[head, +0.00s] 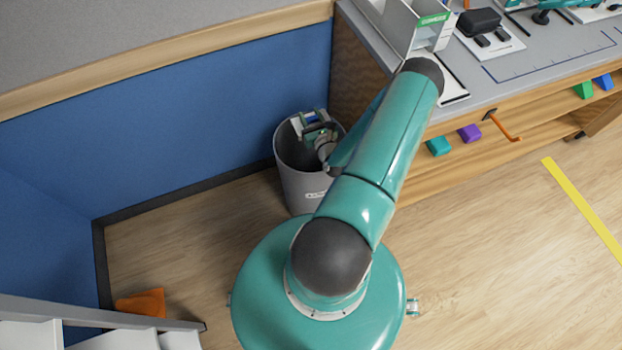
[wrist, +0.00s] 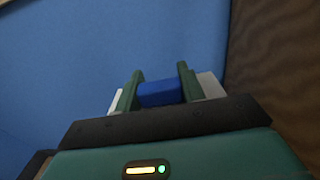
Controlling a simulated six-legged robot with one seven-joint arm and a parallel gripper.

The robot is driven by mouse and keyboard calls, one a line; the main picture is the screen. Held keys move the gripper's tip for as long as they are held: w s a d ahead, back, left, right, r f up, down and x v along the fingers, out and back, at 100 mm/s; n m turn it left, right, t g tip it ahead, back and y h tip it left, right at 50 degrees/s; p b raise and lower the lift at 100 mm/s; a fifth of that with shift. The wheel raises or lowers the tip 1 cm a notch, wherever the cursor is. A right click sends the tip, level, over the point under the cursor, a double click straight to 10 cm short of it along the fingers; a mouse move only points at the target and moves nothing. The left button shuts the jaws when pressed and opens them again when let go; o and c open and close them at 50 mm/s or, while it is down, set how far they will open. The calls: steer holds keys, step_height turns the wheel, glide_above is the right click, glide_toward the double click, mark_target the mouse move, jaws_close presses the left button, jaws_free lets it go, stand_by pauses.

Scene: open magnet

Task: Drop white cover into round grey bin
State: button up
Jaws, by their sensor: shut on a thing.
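The round grey bin (head: 297,188) stands on the floor against the blue wall panel, left of the workbench. My gripper (head: 314,124) is over the bin's mouth, near its far rim. In the wrist view my gripper (wrist: 160,88) has its two green fingers shut on a blue block-like part (wrist: 160,93). White edges of the white cover (wrist: 209,86) show outside both fingers, with the blue part seemingly its grip. In the head view a bit of white shows beside the fingers. My arm hides the bin's right side.
The wooden workbench (head: 350,85) stands close on the bin's right, with a grey-white holder (head: 400,28) at its near corner. Floor left of the bin is clear.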

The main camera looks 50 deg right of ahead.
steer(key=shift+f, duration=1.2)
steer(key=o, duration=1)
steer(key=shift+o, duration=0.2)
steer(key=v, duration=1.3)
steer(key=shift+s+a, duration=0.2)
steer(key=shift+s, duration=0.1)
